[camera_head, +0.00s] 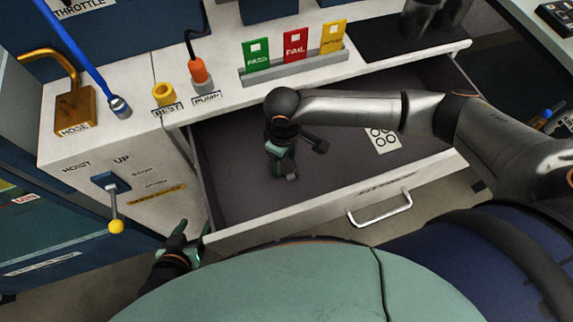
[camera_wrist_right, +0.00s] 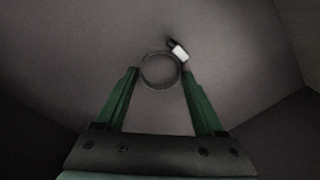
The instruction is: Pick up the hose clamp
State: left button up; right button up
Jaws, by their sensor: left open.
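The hose clamp (camera_wrist_right: 143,80) is a thin metal ring with a small pale screw housing at its upper right. It lies on the drawer floor in the right wrist view. My right gripper (camera_wrist_right: 160,72) is open, its two green fingers apart and pointing down, with the ring showing between and just beyond the fingertips. In the head view my right gripper (camera_head: 290,176) reaches down inside the open drawer; the clamp is hidden there. My left gripper (camera_head: 186,236) is open and empty, outside the drawer at its front left corner.
The open drawer (camera_head: 335,207) has walls around my right gripper and a handle (camera_head: 380,208) in front. A white card with circles (camera_head: 382,138) lies inside, to the right. Behind stand the tag rack (camera_head: 292,66), pump plug (camera_head: 199,75) and yellow rest holder (camera_head: 163,94).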

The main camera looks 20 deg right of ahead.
jog(key=c, duration=0.9)
